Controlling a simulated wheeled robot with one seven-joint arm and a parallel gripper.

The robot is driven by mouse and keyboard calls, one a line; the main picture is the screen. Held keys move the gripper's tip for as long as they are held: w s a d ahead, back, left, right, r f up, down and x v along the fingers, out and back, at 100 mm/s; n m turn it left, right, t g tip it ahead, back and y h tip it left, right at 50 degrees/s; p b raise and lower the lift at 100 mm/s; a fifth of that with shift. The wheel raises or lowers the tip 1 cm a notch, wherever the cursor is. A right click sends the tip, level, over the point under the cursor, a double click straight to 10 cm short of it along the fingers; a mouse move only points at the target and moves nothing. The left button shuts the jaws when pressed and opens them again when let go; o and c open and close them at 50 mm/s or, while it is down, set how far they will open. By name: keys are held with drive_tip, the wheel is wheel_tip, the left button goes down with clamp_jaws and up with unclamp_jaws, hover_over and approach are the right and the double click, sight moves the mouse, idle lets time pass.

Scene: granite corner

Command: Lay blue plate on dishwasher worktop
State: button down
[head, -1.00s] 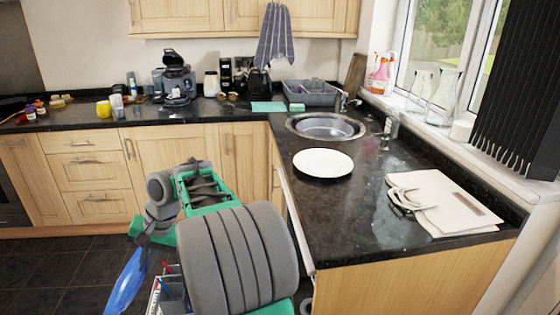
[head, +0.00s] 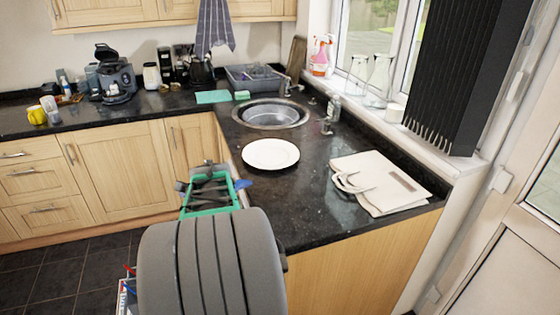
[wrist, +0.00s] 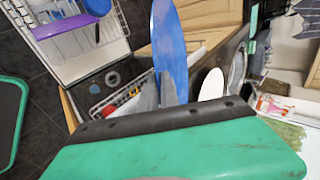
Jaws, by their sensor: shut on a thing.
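The blue plate shows nearly edge-on in the wrist view (wrist: 170,42), held by my gripper (wrist: 158,88), whose grey fingers are shut on its near end. In the head view only a small blue part (head: 243,183) shows beside my arm at the worktop's left edge; the rest of the plate and the fingers are hidden behind my arm. The black speckled worktop (head: 300,210) runs to the right of my arm. I cannot tell whether the plate is over the worktop or touches it.
A white plate (head: 271,154) lies on the worktop before the round sink (head: 271,114). A folded cream bag (head: 378,183) lies to the right. Bare worktop lies between and in front of them. An open dish rack (wrist: 68,25) holding purple and blue items shows in the wrist view.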

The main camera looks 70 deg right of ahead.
drive_tip(key=s+d+r+m+g+h+p, duration=0.2)
drive_tip(key=s+d+r+m, duration=0.2)
drive_tip(key=s, duration=0.5)
drive_tip(key=s+d+r+m+g+h+p, duration=0.2)
drive_tip(key=s+d+r+m+g, duration=0.1)
drive_tip(key=s+d, duration=0.4)
drive_tip(key=shift+s+r+m+g, duration=0.35)
drive_tip(key=shift+s+r, duration=0.3)
drive_tip(key=shift+s, duration=0.45)
drive_tip(key=shift+s+f, duration=0.1)
drive_tip(key=shift+b, duration=0.35)
